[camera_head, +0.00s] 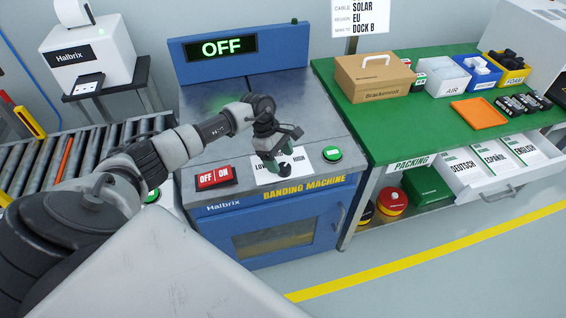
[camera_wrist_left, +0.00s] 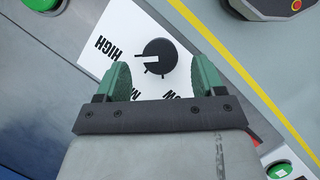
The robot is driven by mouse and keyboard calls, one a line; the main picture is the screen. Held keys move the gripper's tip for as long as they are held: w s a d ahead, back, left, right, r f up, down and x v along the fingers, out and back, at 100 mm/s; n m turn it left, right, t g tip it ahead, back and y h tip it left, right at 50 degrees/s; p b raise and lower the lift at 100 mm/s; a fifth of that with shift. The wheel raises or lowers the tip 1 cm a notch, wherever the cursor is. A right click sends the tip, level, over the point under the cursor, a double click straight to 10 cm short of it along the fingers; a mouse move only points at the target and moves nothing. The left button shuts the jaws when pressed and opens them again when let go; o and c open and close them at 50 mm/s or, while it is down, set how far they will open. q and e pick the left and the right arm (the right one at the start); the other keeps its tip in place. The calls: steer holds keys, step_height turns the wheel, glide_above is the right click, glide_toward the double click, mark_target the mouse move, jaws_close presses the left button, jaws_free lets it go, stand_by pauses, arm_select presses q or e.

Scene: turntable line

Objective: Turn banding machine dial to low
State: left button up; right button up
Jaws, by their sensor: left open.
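The banding machine (camera_head: 290,195) is blue with a grey top, and its raised screen (camera_head: 222,48) reads OFF. The dial (camera_wrist_left: 160,56) is a round black knob with a white mark on a white label plate (camera_wrist_left: 118,25). The mark points left, toward the HIGH side. HIGH is readable; the other two words are partly hidden by my fingers. My left gripper (camera_wrist_left: 161,78) is open, its green fingers on either side just short of the dial, with no visible contact. In the head view my left gripper (camera_head: 274,151) hangs over the plate and covers most of the dial. My right gripper is out of view.
A red OFF/ON switch (camera_head: 214,178) lies left of the plate and a green button (camera_head: 332,153) right of it. A green packing table (camera_head: 430,125) with boxes and bins stands at the right. A roller conveyor (camera_head: 90,150) and a Halbrix printer (camera_head: 92,52) are at the left.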

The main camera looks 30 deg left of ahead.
mark_target(284, 170)
arm_select(q)
steer(key=shift+x, duration=1.5)
steer(key=shift+c, duration=0.5)
steer(key=shift+r, duration=0.1)
steer(key=c, duration=0.8)
